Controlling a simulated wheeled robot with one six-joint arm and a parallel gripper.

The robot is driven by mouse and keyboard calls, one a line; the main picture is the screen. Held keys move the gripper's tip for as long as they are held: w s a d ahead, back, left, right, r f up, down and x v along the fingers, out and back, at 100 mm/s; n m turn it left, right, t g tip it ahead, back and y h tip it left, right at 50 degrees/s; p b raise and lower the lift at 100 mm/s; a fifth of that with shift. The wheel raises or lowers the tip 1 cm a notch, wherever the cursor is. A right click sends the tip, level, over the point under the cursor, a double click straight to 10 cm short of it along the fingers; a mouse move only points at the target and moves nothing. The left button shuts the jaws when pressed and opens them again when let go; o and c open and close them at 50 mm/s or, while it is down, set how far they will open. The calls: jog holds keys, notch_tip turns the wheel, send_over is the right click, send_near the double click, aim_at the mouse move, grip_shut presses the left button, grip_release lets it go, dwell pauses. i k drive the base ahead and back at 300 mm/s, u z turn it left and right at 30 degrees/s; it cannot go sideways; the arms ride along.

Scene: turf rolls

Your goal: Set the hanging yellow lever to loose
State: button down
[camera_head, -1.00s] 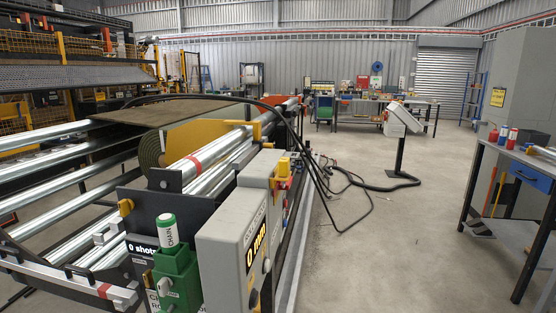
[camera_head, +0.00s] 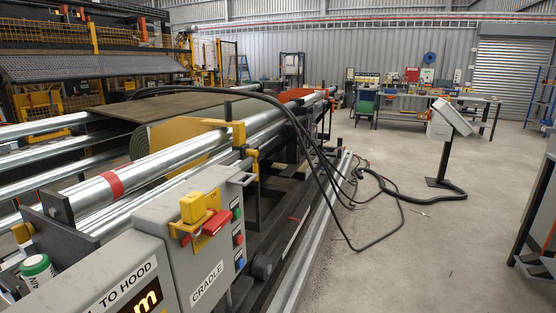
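I cannot tell from this view which position either one is set to. My gripper is not in view.
Green, red and blue buttons (camera_head: 238,238) line the box's side. A turf roll (camera_head: 142,142) lies behind the rollers (camera_head: 150,170). Black hoses (camera_head: 350,240) arc over the machine's right side onto the floor. A grey console on a post (camera_head: 446,150) stands beyond.

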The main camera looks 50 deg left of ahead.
aim_at(255, 154)
jog(key=u, duration=0.25)
jog(key=i, duration=2.15)
jog(key=u, duration=1.15)
jog(key=i, duration=1.3)
jog(key=u, duration=1.6)
jog(key=i, duration=0.6)
jog(key=u, duration=0.3)
